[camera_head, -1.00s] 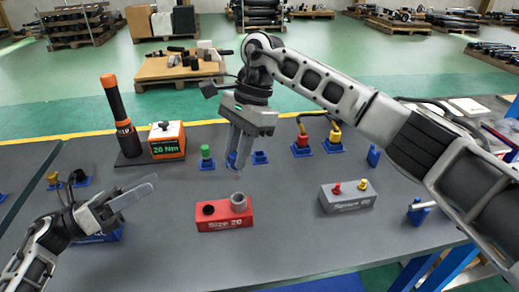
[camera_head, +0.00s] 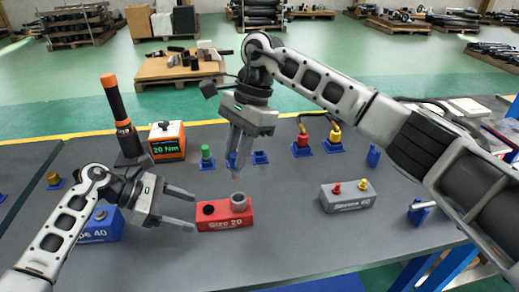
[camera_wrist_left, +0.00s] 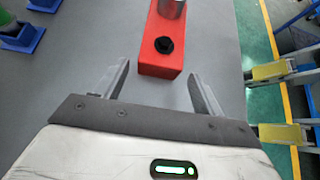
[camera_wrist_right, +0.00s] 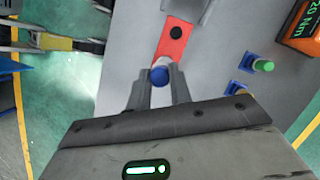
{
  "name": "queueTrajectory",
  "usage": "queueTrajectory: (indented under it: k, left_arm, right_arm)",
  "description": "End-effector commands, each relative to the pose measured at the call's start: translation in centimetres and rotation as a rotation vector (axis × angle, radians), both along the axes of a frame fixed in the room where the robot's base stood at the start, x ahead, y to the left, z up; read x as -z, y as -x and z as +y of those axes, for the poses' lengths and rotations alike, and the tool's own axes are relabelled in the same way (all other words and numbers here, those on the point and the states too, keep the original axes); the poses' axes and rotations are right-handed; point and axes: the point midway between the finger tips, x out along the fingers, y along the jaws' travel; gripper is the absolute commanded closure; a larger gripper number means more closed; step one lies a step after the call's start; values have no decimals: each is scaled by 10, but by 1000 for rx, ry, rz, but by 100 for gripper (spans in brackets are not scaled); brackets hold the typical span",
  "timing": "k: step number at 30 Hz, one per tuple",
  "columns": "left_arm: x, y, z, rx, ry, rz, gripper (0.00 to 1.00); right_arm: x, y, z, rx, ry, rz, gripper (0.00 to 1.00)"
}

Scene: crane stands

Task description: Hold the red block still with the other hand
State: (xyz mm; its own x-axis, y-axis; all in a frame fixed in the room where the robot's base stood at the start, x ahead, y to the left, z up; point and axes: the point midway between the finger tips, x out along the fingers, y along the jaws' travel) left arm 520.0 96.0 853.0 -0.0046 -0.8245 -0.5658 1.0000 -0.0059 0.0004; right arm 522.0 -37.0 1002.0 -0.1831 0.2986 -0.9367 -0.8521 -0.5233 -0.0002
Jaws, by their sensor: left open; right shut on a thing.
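The red block (camera_head: 225,222), labelled Size 20, sits on the grey table, with a dark hole at its left end and a grey cylinder (camera_head: 239,201) at its right end. My left gripper (camera_head: 194,211) is open at the block's left end. In the left wrist view its fingers lie either side of the red block's near end (camera_wrist_left: 158,67), with gaps both sides. My right gripper (camera_head: 238,172) is above the table behind the block, shut on a small blue-ended piece (camera_wrist_right: 160,75).
A blue block (camera_head: 102,228) is partly behind my left arm. A grey block (camera_head: 347,197) with red and yellow pieces stands right. A torque display (camera_head: 166,141), a green-topped piece (camera_head: 206,153) and several blue holders line the back.

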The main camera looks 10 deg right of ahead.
Motion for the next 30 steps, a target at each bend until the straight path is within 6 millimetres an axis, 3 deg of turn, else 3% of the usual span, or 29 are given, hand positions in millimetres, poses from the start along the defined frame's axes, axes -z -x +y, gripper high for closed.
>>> queueTrajectory:
  k: [9, 21, 26, 30]
  left_arm:
    - [18, 0, -27, -1, 1, 2, 31]
    - [21, 0, -31, -1, 2, 0, 31]
    - [21, 0, -31, -1, 2, 0, 75]
    - [21, 0, -31, -1, 1, 0, 77]
  right_arm:
    - [0, 0, 0, 0, 0, -1, 100]
    - [0, 0, 0, 0, 0, -1, 100]
    - [0, 0, 0, 0, 0, -1, 100]
    - [0, 0, 0, 0, 0, -1, 100]
